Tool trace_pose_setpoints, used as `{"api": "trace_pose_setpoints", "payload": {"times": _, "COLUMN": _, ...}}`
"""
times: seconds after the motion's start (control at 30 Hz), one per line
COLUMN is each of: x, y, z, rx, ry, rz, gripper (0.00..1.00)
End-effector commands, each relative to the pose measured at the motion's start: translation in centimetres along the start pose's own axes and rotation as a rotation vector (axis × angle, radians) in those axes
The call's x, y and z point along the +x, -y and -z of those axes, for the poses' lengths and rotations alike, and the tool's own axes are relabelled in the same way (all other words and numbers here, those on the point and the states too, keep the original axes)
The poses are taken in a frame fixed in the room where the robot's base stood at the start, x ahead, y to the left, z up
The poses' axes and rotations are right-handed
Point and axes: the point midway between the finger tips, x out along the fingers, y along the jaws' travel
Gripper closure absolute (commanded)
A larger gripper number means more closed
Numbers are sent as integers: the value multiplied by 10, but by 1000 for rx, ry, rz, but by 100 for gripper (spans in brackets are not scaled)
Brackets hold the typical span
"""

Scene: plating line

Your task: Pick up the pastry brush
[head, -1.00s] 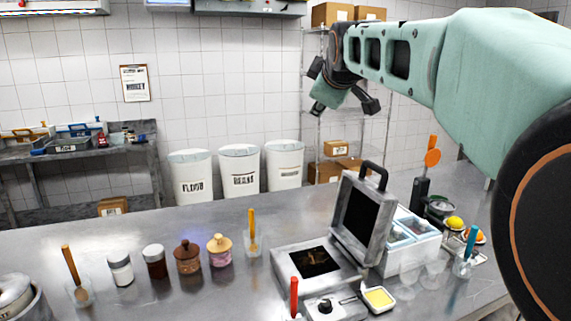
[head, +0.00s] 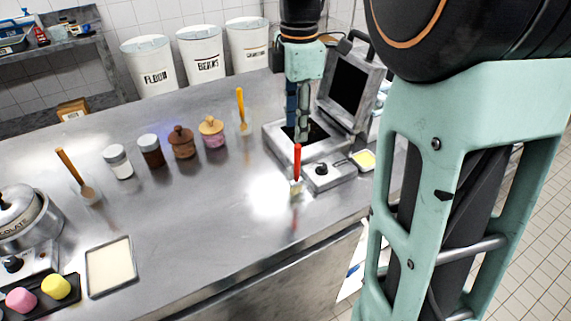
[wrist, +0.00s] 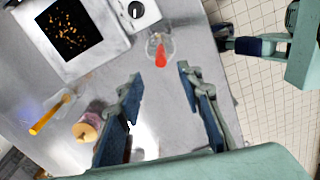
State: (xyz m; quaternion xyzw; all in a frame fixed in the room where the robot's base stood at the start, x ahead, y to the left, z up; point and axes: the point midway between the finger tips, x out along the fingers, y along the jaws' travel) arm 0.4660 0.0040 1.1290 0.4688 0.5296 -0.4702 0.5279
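A red-handled utensil, which looks like the pastry brush (head: 297,162), stands upright in a small clear glass (head: 296,188) near the front edge of the steel counter. Its lower end is unclear in the head view. In the wrist view the red handle (wrist: 160,57) points toward the camera from the glass (wrist: 166,41), roughly in line with the gap between my fingers. My gripper (head: 298,136) points down, just above and behind the handle in the head view. In the wrist view my gripper (wrist: 160,75) is open and empty.
An open-lidded machine (head: 347,80) stands close beside my gripper, with a small knobbed unit (head: 322,174) and a yellow-filled dish (head: 363,160). A yellow-handled utensil (head: 240,102) and several jars stand to the left. A cream tray (head: 110,267) lies front left; the middle counter is clear.

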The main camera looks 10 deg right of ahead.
Motion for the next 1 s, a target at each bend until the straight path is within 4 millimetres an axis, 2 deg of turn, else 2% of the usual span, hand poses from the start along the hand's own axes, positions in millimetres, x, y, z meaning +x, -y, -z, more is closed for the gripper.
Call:
{"api": "trace_pose_setpoints", "payload": {"times": 0.2, "x": 36, "y": 0, "z": 0, "rx": -1, "ry": 0, "rz": 1, "gripper": 66}}
{"api": "trace_pose_setpoints", "payload": {"times": 0.47, "x": 57, "y": 1, "z": -1, "rx": 0, "ry": 0, "rz": 0, "gripper": 66}}
{"api": "trace_pose_setpoints", "payload": {"times": 0.7, "x": 92, "y": 3, "z": -4, "rx": 0, "ry": 1, "rz": 0, "gripper": 66}}
{"api": "trace_pose_setpoints", "payload": {"times": 0.83, "x": 101, "y": 3, "z": -4, "rx": 0, "ry": 1, "rz": -3, "gripper": 66}}
{"api": "trace_pose_setpoints", "payload": {"times": 1.0, "x": 101, "y": 3, "z": -4, "rx": 1, "ry": 1, "rz": -3, "gripper": 66}}
